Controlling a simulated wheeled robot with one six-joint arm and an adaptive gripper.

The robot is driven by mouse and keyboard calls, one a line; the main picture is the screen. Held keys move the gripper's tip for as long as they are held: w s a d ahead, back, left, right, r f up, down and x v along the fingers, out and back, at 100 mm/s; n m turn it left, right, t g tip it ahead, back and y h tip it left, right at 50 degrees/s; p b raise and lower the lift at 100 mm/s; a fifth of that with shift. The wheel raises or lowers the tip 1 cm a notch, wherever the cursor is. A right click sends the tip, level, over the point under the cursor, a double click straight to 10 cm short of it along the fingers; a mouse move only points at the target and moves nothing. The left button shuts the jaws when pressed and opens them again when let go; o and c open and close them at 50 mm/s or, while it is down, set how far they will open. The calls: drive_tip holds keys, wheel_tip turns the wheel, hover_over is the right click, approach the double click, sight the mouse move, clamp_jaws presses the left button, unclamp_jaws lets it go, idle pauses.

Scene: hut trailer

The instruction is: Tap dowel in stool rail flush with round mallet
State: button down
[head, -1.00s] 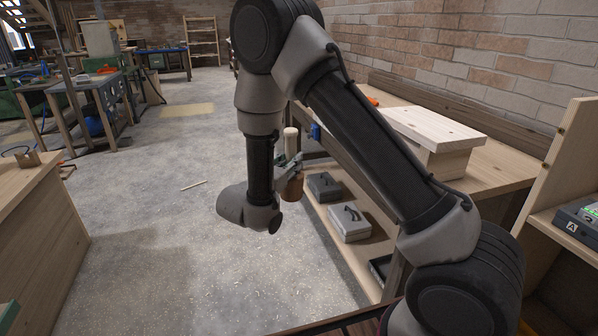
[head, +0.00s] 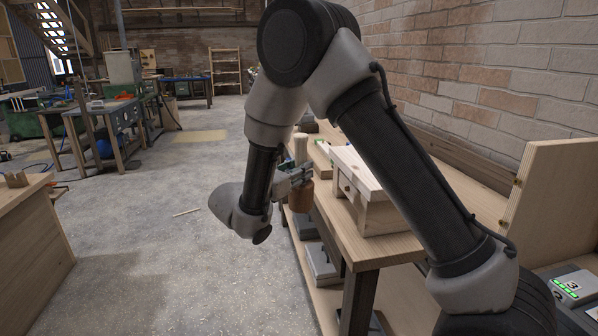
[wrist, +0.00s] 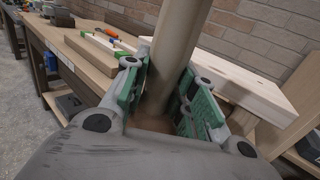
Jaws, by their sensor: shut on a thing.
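My gripper (head: 294,180) is shut on the round mallet. The mallet's pale handle (head: 301,148) sticks up above the fingers, and its brown round head (head: 300,196) hangs below them. In the wrist view the handle (wrist: 178,45) rises between the green-padded fingers (wrist: 163,95). A pale wooden stool (head: 372,212) stands on the bench to the right of the mallet, apart from it. In the wrist view its flat top (wrist: 245,88) lies behind the right finger. A small dark spot shows on the stool's near side; I cannot tell whether it is the dowel.
The wooden bench (head: 388,250) runs along the brick wall, with grey cases (head: 318,262) on its lower shelf. Strips and an orange-handled tool (wrist: 106,32) lie farther along it. A plywood upright (head: 570,195) stands at right. The floor (head: 150,270) at left is mostly open.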

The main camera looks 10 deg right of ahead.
idle(0.3)
drive_tip(key=shift+d, duration=2.45)
drive_tip(key=d, duration=0.4)
drive_tip(key=shift+d, duration=0.35)
drive_tip(key=s+a, duration=0.5)
drive_tip(key=s, duration=0.2)
drive_tip(key=shift+s+a, duration=0.2)
drive_tip(key=shift+s, duration=0.05)
